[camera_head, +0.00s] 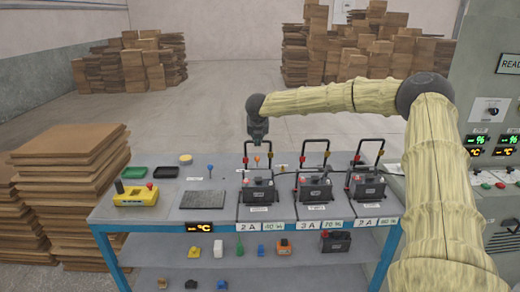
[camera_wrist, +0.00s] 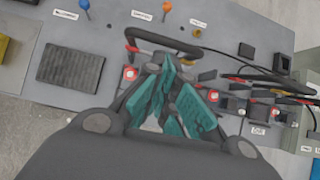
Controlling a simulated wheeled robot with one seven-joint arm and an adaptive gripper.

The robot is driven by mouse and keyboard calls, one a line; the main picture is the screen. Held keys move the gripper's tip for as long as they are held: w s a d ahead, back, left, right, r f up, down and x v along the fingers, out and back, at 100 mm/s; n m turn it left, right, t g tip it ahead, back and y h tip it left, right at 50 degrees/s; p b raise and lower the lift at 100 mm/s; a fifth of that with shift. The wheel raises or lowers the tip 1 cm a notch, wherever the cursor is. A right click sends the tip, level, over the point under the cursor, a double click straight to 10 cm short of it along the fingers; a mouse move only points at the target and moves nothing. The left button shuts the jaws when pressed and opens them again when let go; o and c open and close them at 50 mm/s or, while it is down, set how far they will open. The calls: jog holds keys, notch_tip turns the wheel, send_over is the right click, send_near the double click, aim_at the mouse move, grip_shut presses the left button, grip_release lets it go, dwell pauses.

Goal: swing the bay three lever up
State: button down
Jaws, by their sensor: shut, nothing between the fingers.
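Three bays in a row on the grey bench each have a battery and a black hoop-shaped lever standing upright behind it. The right lever (camera_head: 368,143), which I take as bay three's, stands behind the right battery (camera_head: 368,188). The middle lever (camera_head: 316,142) and left lever (camera_head: 258,143) look alike. My gripper (camera_head: 257,138) is above the left bay, well left of the right lever. In the wrist view my teal fingers (camera_wrist: 170,92) are shut and empty. They overlap the left hoop (camera_wrist: 160,38) in the picture; I cannot tell whether they touch it.
The bench (camera_head: 160,218) also holds a yellow device (camera_head: 135,196), a dark ribbed pad (camera_head: 203,200) and a blue-knobbed stick (camera_head: 210,170). Cables show right of my fingers in the wrist view. A control cabinet (camera_head: 490,75) stands at right. Cardboard stacks (camera_head: 75,165) stand at left.

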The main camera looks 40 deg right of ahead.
jog(key=r, duration=0.2)
jog(key=r+b, duration=0.1)
jog(key=r, duration=0.2)
jog(key=shift+w+a+r, duration=0.1)
jog(key=shift+a+r, duration=0.1)
jog(key=shift+r, duration=0.1)
jog(key=shift+r, duration=0.1)
